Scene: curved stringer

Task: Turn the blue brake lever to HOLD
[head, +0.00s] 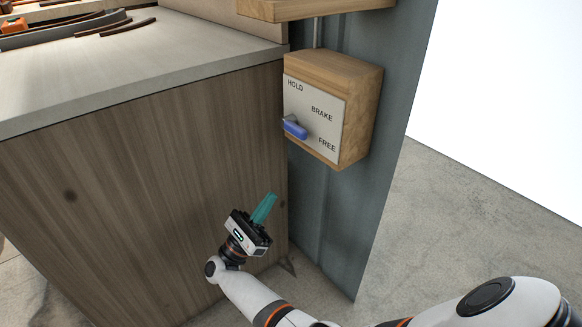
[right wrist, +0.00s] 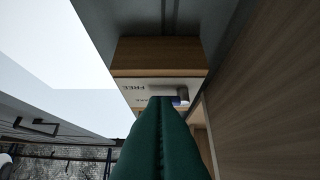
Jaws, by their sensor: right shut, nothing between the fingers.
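The blue brake lever (head: 295,128) sits on a grey hub on the white front plate (head: 315,112) of a wooden box. Its handle slants down to the right, on the FREE side, below the word HOLD. My right gripper (head: 265,207) is below and left of the box, in front of the cabinet's side, pointing up. Its teal fingers are shut and empty, apart from the lever. In the right wrist view the fingers (right wrist: 160,103) point towards the box, and a bit of the blue lever (right wrist: 176,101) shows beyond their tips, mostly hidden. My left gripper is out of view.
The wooden box (head: 361,100) is mounted on a grey-blue post (head: 375,195). A cabinet with a grey top (head: 180,50) stands left of it, with dark curved strips on it. A wooden shelf (head: 310,8) is above the box. Open floor lies to the right.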

